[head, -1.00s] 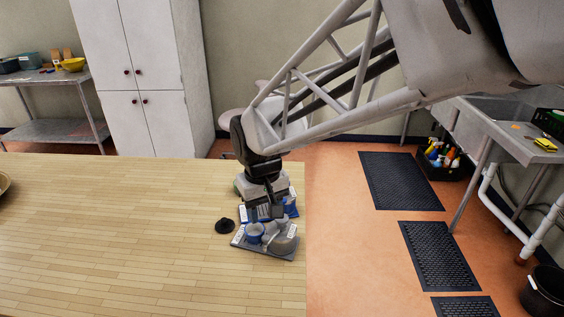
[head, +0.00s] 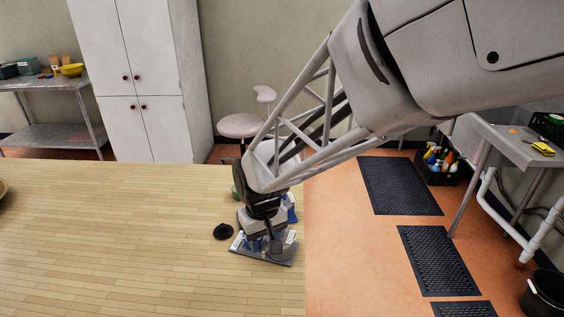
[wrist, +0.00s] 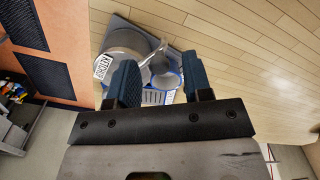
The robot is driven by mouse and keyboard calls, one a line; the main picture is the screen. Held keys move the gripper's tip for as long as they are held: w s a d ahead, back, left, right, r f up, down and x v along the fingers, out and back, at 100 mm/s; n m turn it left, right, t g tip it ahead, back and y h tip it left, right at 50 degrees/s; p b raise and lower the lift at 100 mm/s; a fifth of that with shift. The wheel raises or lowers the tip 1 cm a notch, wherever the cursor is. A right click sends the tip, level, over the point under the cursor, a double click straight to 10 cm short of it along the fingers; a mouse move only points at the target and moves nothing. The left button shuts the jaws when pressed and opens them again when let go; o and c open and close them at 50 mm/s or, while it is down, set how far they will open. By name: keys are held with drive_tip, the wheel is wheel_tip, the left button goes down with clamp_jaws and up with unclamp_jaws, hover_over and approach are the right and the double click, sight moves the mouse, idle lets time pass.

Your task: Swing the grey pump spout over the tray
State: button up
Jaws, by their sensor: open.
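The grey-blue tray (head: 240,247) lies on the wooden table near its right edge. In the wrist view the tray (wrist: 172,47) holds a round grey container (wrist: 125,42) with a label that seems to read "KETCHUP", and a blue-and-white container (wrist: 168,82). A slim grey piece, seemingly the pump spout (wrist: 148,70), shows between the fingers; whether they touch it I cannot tell. My gripper (wrist: 160,74) is open, with blue fingers pointing down over the tray. In the head view my gripper (head: 265,243) hides most of the items there.
A black lid-like object (head: 223,231) lies on the table (head: 120,240) just left of the tray. A blue item (head: 291,207) and something green stand behind my gripper. The table's right edge is close by. The table's left is largely clear.

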drive_tip(key=shift+f, duration=0.1)
drive_tip(key=shift+c, duration=0.3)
clamp_jaws()
drive_tip(key=shift+w+a+m, duration=0.1)
drive_tip(key=shift+a+m, duration=0.05)
drive_tip(key=shift+m, duration=0.15)
drive_tip(key=w+a+m, duration=0.1)
drive_tip(key=m, duration=0.2)
drive_tip(key=w+a+m, duration=0.1)
drive_tip(key=w+m, duration=0.1)
drive_tip(key=m, duration=0.2)
drive_tip(key=w+a+m, duration=0.1)
drive_tip(key=w+m, duration=0.1)
drive_tip(key=m, duration=0.1)
drive_tip(key=shift+w+a, duration=0.15)
drive_tip(key=shift+w+m, duration=0.6)
drive_tip(key=shift+m, duration=0.5)
drive_tip(key=shift+w+m, duration=0.6)
drive_tip(key=shift+m, duration=0.5)
